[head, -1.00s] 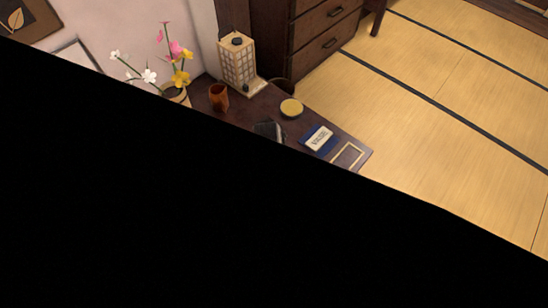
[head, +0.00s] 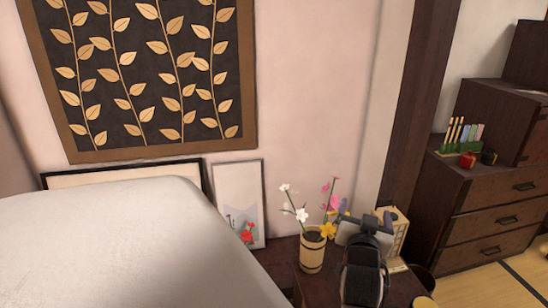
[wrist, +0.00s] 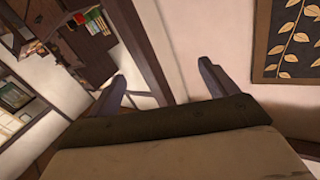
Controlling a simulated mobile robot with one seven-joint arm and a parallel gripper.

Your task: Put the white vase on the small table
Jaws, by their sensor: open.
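I see no vase that is plainly white. A pale banded pot (head: 312,252) with white, pink and yellow flowers stands on a low dark table (head: 328,285), partly in view at the bottom of the head view. I cannot tell whether this is the small table of the task. My gripper (head: 365,228) is in front of the table's right part, right of the pot, and hides part of it. In the wrist view my gripper (wrist: 161,78) has its two fingers wide apart, with nothing between them.
A paper lantern (head: 397,235) stands behind my gripper. A dark drawer chest (head: 490,225) is at the right, with tatami (head: 500,285) before it. A large white rounded surface (head: 120,245) fills the lower left. A leaf-pattern hanging (head: 150,75) is on the wall.

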